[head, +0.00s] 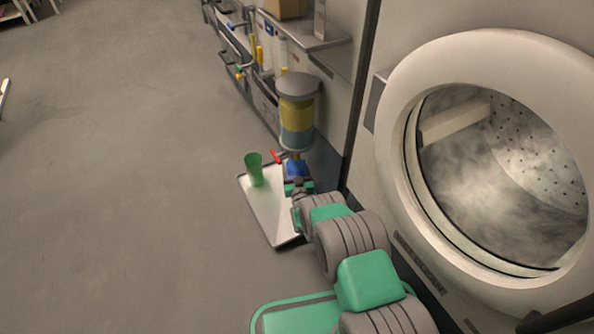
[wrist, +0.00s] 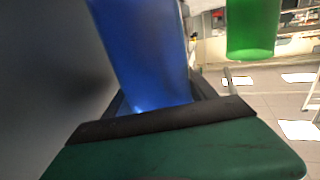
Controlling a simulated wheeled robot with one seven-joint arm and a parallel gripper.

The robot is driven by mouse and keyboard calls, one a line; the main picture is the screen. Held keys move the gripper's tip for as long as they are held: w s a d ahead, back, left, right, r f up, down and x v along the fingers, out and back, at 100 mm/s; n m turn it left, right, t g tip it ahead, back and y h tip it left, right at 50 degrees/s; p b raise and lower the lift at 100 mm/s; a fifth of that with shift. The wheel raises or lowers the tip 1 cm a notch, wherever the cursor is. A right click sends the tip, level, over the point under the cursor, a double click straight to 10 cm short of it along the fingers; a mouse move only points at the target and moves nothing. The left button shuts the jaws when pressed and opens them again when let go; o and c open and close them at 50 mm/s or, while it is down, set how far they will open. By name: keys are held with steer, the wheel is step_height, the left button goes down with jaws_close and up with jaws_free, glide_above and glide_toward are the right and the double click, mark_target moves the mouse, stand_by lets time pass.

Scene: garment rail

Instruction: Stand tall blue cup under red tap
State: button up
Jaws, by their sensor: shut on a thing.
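The blue cup (head: 296,169) shows below the dispenser tank (head: 297,112), just right of the red tap (head: 277,157) in the head view. My gripper (head: 298,186) is shut on the blue cup. In the wrist view the blue cup (wrist: 143,50) rises upright between the dark fingers of my gripper (wrist: 162,120). I cannot tell whether its base touches the tray. A green cup (head: 254,170) stands on the tray to the left; it also shows in the wrist view (wrist: 252,28). The tap's outlet and the cup's rim are not clear.
The white tray (head: 268,215) lies under the dispenser, its front part bare. A washing machine with a round door (head: 480,40) is at right. A wall shelf (head: 310,35) and rails with small taps are behind.

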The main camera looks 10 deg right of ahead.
steer(key=f, duration=0.2)
steer(key=f+b, duration=0.1)
steer(key=shift+s+f, duration=0.3)
steer(key=shift+r, duration=0.2)
steer(key=shift+d+f, duration=0.1)
steer(key=o, duration=1.6)
steer(key=shift+f, duration=0.1)
steer(key=shift+c, duration=0.2)
